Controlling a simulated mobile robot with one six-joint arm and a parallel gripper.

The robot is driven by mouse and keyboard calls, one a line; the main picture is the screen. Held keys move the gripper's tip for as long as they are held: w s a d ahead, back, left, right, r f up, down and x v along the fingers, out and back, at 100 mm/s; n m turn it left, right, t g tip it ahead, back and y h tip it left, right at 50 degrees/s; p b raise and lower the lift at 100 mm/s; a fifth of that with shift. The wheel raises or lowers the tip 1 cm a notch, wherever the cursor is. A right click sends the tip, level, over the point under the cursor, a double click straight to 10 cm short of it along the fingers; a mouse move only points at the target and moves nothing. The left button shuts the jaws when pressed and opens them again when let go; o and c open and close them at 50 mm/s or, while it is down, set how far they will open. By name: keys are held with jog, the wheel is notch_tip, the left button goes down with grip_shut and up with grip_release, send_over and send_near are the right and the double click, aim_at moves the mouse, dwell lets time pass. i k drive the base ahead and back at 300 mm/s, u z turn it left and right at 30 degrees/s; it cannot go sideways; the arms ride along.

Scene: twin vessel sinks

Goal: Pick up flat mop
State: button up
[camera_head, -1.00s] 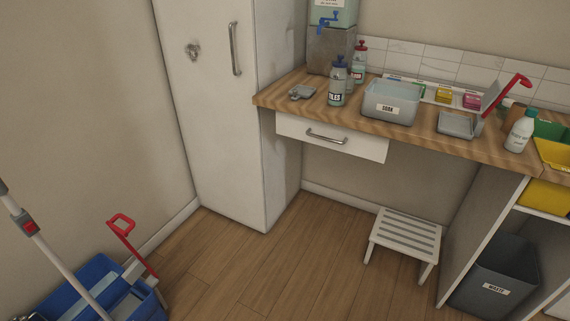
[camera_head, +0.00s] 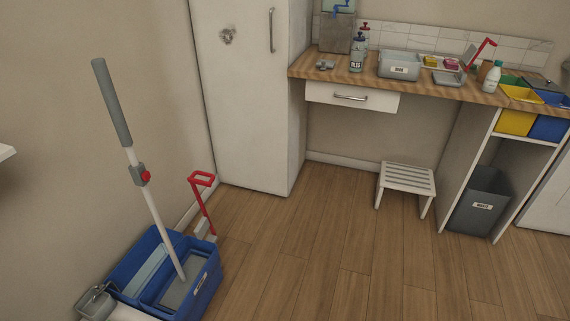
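The flat mop (camera_head: 152,203) stands tilted in a blue mop bucket at the lower left of the head view. It has a grey grip (camera_head: 112,103) at the top, a white pole and a grey collar with a red button. Its lower end goes down into the bucket (camera_head: 204,288), and I cannot make out its head clearly.
A red-handled tool (camera_head: 203,200) rises at the bucket's back right. A tall white cabinet (camera_head: 246,110) stands behind. A white step stool (camera_head: 407,181) and a grey waste bin (camera_head: 478,205) are to the right. The wooden floor (camera_head: 310,250) between is clear.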

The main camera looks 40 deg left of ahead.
aim_at(187, 274)
jog(key=k, duration=1.05)
jog(key=u, duration=1.55)
jog(key=i, duration=1.65)
jog(key=u, duration=0.1)
